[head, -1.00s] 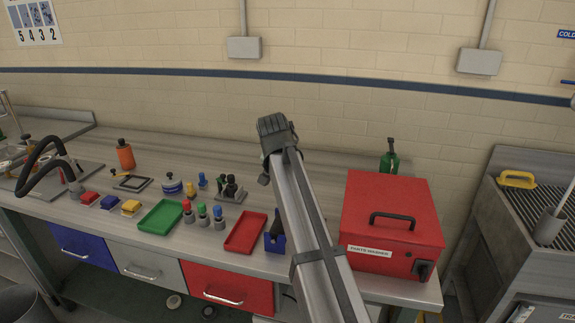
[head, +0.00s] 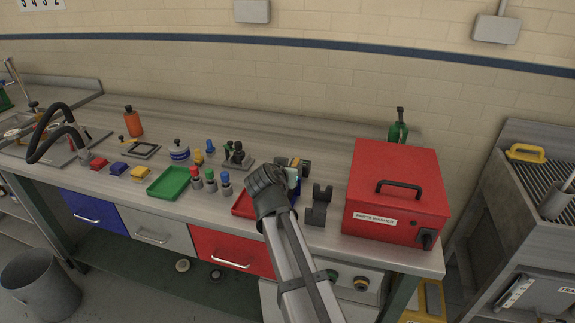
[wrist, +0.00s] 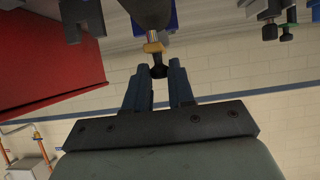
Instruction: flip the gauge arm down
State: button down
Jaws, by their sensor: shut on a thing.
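In the wrist view, my gripper (wrist: 159,76) has its two blue-grey fingers on either side of a small black knob (wrist: 158,70), shut on it. A brass collar (wrist: 154,47) and a dark grey rounded body (wrist: 147,12) adjoin the knob. Whether this knob belongs to the gauge arm I cannot tell. In the head view, my gripper (head: 267,187) is over the front of the bench and hides its own fingertips. A small device with pale and brassy parts (head: 293,167) shows just beyond it, partly hidden.
The red parts washer (head: 397,195) stands to the right, with a dark forked stand (head: 318,206) beside it. A red tray (head: 243,205) is partly behind my gripper. Several coloured-top pieces and a green tray (head: 168,183) lie to the left.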

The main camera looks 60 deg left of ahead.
jog(key=shift+s+d+f, duration=0.2)
jog(key=shift+f, duration=0.6)
jog(key=c, duration=1)
grip_release()
jog(key=shift+r, duration=0.2)
jog(key=v, duration=1.3)
jog(key=shift+s+d+r, duration=0.2)
